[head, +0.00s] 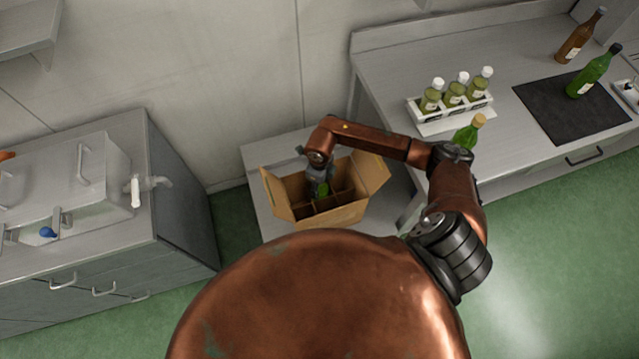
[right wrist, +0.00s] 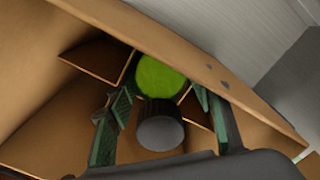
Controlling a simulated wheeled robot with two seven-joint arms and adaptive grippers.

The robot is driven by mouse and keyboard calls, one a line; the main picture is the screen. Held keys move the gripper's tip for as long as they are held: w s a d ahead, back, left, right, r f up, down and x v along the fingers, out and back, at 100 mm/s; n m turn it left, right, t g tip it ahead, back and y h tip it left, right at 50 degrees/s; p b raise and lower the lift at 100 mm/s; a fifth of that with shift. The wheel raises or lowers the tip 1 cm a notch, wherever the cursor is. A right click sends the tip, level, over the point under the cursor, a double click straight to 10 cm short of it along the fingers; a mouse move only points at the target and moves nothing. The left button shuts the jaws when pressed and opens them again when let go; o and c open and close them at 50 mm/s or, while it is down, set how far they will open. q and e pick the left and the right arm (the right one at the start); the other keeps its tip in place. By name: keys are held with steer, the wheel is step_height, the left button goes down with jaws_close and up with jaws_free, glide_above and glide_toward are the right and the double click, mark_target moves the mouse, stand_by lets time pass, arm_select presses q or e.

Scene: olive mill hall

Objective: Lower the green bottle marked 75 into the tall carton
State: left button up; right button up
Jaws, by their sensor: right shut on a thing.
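My right gripper (head: 318,180) is down at the open top of the cardboard carton (head: 345,214), shut on a green bottle (head: 322,188). In the right wrist view the bottle's round green body (right wrist: 160,76) and dark cap (right wrist: 160,132) lie between the two fingers of the gripper (right wrist: 160,115). The carton's cardboard dividers (right wrist: 95,62) show around the bottle, which is at least partly inside. Its base and any mark are hidden, so I cannot read 75 or tell whether it touches the bottom. My left gripper is out of view.
The carton stands with flaps open on a low grey stand (head: 258,160). On the right bench are a white rack (head: 455,122) with several small bottles, a green bottle (head: 468,134), another green bottle (head: 594,72) on a dark mat (head: 550,105), and a brown bottle (head: 580,38). A steel cabinet (head: 180,190) stands left.

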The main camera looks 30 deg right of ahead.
steer(key=shift+s+f, duration=0.1)
steer(key=shift+f, duration=0.45)
steer(key=shift+f, duration=0.1)
steer(key=o, duration=1.1)
steer(key=shift+a, duration=0.1)
steer(key=shift+o, duration=1.3)
steer(key=shift+f, duration=0.1)
steer(key=shift+d, duration=0.2)
steer(key=shift+r, duration=0.2)
step_height(320, 180, up, 12)
steer(key=shift+a, duration=0.1)
